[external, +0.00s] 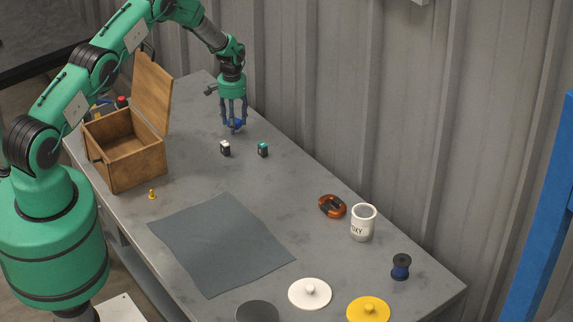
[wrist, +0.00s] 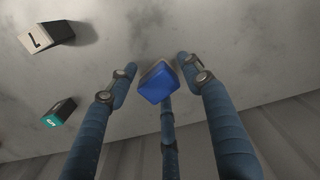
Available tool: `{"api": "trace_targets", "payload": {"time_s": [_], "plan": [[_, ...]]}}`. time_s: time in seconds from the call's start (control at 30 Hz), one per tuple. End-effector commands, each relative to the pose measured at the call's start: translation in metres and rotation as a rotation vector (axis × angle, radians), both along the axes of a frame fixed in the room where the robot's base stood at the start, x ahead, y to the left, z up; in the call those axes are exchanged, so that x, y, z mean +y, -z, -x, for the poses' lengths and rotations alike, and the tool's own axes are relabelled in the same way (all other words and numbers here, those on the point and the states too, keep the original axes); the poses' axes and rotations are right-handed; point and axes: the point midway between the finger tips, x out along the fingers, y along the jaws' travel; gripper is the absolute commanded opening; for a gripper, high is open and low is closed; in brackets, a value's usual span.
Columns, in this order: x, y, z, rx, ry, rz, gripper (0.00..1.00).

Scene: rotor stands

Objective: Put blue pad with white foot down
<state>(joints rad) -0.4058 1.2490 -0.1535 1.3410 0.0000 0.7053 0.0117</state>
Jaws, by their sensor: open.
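The blue pad (wrist: 156,88) sits between the spread fingers of my gripper (wrist: 155,70) in the wrist view. A pale edge shows along its upper side, which may be the white foot; the rest of the foot is hidden. In the external view the blue pad (external: 238,124) shows small among the fingertips of my gripper (external: 233,123), at the far end of the table. The gripper is open and points down. Gaps show between the two side fingers and the pad; contact with the third finger behind it cannot be told.
A white-topped block (external: 225,148) and a green-topped block (external: 263,149) stand nearby. An open wooden box (external: 150,165) is to the left.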

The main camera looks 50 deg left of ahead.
Motion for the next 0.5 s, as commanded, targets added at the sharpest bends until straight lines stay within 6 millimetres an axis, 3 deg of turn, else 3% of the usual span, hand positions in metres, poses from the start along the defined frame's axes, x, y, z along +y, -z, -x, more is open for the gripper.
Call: {"api": "trace_targets", "payload": {"time_s": [0.27,0.5], "plan": [[0.0,-0.015,-0.001,-0.002,0.0,-0.001,0.5],[0.0,-0.044,-0.001,-0.002,0.0,-0.001,0.5]]}}
